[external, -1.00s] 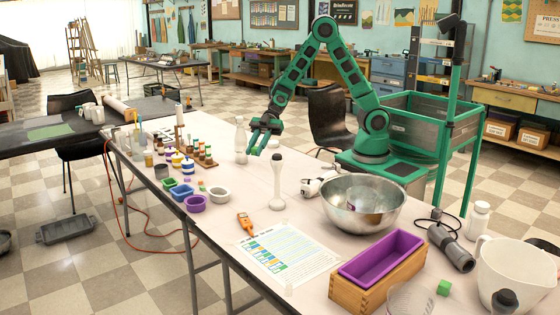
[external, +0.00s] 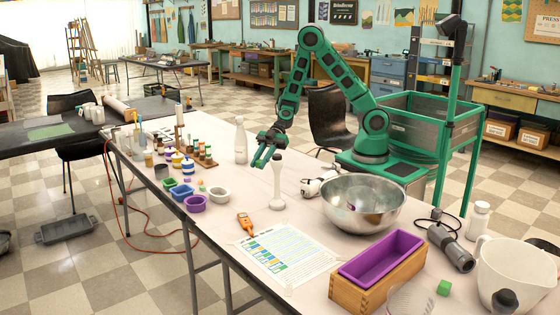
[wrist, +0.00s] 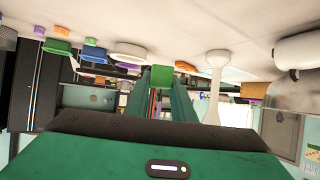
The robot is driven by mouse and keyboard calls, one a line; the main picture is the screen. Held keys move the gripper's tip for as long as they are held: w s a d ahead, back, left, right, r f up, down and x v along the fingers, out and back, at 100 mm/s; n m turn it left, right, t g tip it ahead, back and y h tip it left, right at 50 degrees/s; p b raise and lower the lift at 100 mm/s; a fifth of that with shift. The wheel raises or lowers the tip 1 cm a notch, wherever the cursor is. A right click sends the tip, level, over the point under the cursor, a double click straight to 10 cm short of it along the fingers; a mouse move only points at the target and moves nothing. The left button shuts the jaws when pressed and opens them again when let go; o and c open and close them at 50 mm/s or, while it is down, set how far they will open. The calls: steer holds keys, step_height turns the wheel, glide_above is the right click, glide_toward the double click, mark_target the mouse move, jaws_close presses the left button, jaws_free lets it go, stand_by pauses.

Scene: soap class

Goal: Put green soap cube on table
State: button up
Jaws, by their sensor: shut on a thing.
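My gripper (external: 261,161) hangs over the far middle of the table, beside the white stick blender. In the wrist view, a small green soap cube (wrist: 160,77) sits between the tips of my green fingers (wrist: 160,92), and the jaws are shut on it. In the external view I cannot make out this cube against the green fingers. Another green cube (external: 444,288) lies on the table at the front right, near the purple mould. The white table (external: 225,215) runs under my gripper. I cannot tell the cube's exact height above it.
The white stick blender (external: 277,185) and a white bottle (external: 240,140) stand close to my gripper. A metal bowl (external: 363,212) is to the right. Small coloured moulds (external: 195,203) stand to the left. A printed sheet (external: 288,252) and an orange thermometer (external: 245,224) lie nearer.

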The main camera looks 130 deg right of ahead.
mark_target(260, 186)
steer(key=shift+f, duration=3.95)
steer(key=shift+f, duration=0.15)
steer(key=o, duration=1)
